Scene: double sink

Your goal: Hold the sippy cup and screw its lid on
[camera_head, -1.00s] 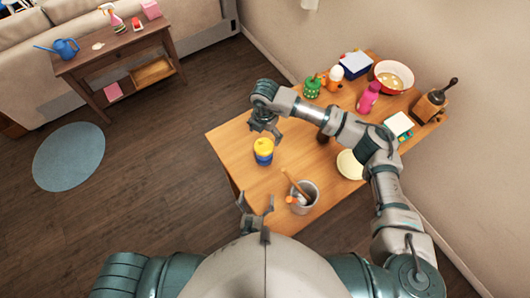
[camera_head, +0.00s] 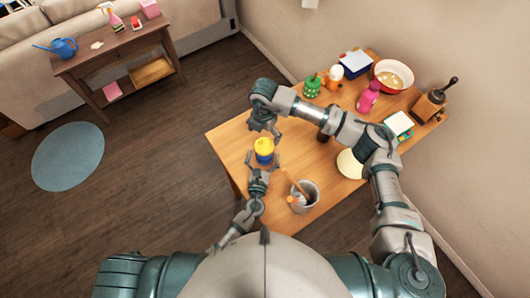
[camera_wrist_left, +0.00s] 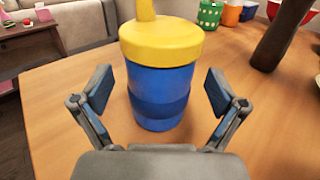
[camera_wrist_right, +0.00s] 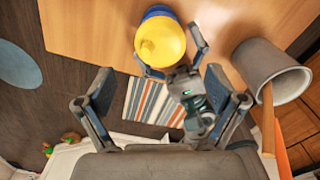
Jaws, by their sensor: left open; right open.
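The sippy cup (camera_head: 264,159) stands upright on the table, a blue body with its yellow lid (camera_head: 264,145) on top. In the left wrist view the blue cup body (camera_wrist_left: 159,98) sits between the open fingers of my left gripper (camera_wrist_left: 160,95), with a gap visible on each side. The yellow lid (camera_wrist_left: 162,38) and its spout are above the fingers. My right gripper (camera_head: 264,136) is open and empty, above and just behind the cup. In the right wrist view the yellow lid (camera_wrist_right: 160,42) lies beyond the open right fingers (camera_wrist_right: 162,92). Whether the lid is threaded on cannot be told.
A grey pot (camera_head: 307,192) with a wooden-handled utensil stands right of the cup. A cream plate (camera_head: 349,164), pink bottle (camera_head: 369,97), green container (camera_head: 313,87), bowl (camera_head: 393,76) and grinder (camera_head: 430,104) stand farther right. The table's left part (camera_head: 228,138) is clear.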

